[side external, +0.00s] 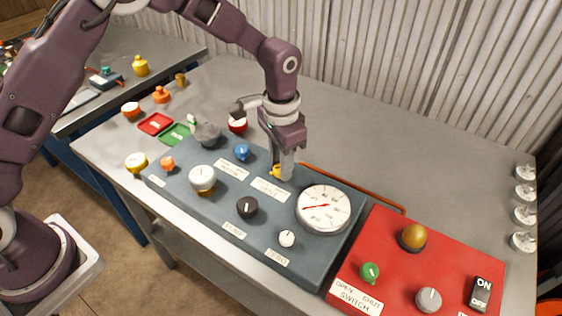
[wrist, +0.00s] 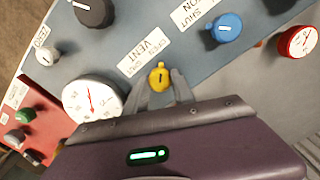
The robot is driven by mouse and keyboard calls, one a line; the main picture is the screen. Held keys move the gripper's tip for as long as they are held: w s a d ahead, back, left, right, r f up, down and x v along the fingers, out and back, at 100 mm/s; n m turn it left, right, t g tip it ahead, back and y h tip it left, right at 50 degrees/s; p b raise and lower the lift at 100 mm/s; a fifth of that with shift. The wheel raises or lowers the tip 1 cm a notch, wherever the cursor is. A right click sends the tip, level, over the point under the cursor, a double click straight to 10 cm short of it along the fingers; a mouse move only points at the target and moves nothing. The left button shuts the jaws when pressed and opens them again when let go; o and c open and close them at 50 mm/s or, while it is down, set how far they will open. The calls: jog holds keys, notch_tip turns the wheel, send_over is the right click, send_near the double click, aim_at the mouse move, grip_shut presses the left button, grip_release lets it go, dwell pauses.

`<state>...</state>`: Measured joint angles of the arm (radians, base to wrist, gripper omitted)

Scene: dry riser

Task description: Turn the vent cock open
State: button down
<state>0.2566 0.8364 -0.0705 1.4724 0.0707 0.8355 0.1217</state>
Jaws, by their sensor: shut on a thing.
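The vent cock is a small yellow knob (side external: 275,172) on the blue-grey panel, beside a white label (side external: 271,190). In the wrist view the label reads VENT, with OPEN and SHUT (wrist: 144,54). The yellow knob (wrist: 159,75) shows there between my fingertips, with a short dark mark on its top face pointing roughly up and down the picture. My gripper (side external: 284,172) points down at the panel and is shut on the knob; it also shows in the wrist view (wrist: 160,88). The fingers hide part of the knob in the side view.
A large white gauge (side external: 324,209) with a red needle stands close to the knob. A blue knob (side external: 242,152), a black knob (side external: 247,207) and a white knob (side external: 287,238) are on the same panel. A red panel (side external: 384,241) adjoins it. The table behind is largely clear.

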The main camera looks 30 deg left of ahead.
dwell(0.5)
jog(key=c, duration=1.1)
grip_release()
jog(key=shift+o, duration=0.2)
notch_tip(320, 180, up, 8)
jog(key=shift+f, duration=0.25)
jog(key=s+a+r+n+t, duration=0.3)
jog(key=s+a+r, duration=0.6)
jog(key=s+r, duration=0.5)
jog(key=s+a+n+t, duration=0.2)
jog(key=s+a, duration=0.2)
jog(key=s, duration=1)
jog(key=shift+s+a+t, duration=0.2)
jog(key=shift+t, duration=0.1)
